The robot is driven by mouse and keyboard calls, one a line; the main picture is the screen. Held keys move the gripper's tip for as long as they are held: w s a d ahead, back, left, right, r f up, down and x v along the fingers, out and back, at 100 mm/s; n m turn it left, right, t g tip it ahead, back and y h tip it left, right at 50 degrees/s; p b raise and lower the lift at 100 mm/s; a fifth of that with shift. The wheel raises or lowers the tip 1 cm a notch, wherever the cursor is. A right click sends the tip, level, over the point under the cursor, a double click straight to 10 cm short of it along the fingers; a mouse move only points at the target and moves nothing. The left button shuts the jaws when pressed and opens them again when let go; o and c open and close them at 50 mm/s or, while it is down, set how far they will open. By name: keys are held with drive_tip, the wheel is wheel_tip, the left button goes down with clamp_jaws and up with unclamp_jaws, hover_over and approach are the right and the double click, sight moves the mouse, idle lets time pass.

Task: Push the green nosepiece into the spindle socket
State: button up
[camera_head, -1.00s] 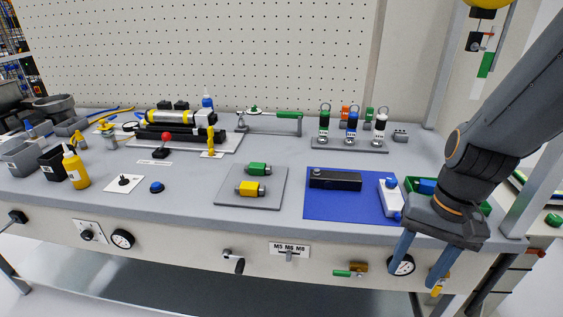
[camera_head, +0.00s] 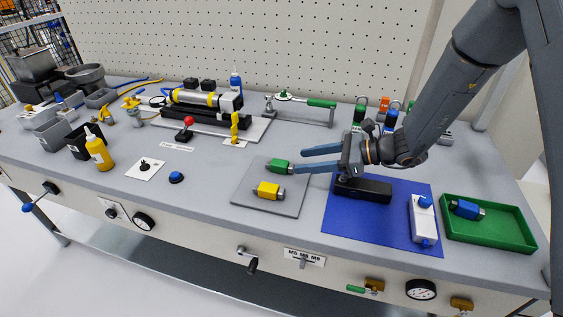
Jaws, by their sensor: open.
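A yellow-and-black cylindrical tool (camera_head: 194,97) with a pale right end lies on a black base at the back. I cannot make out a spindle socket.
A black block (camera_head: 363,191) and a white device (camera_head: 423,222) are on the blue mat (camera_head: 345,225). A green tray (camera_head: 488,238) holds a blue nosepiece (camera_head: 466,208). A red-knobbed lever (camera_head: 186,132) and a yellow post (camera_head: 235,128) stand before the tool.

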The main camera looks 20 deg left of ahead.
sight(284, 163)
drive_tip(key=p+x, duration=0.2)
drive_tip(key=x, duration=0.4)
drive_tip(key=shift+s+a+p, duration=0.2)
drive_tip(key=shift+a+p, duration=0.1)
drive_tip(key=shift+a, duration=0.1)
drive_tip(key=c, duration=1.1)
clamp_jaws()
drive_tip(key=shift+r, duration=0.15)
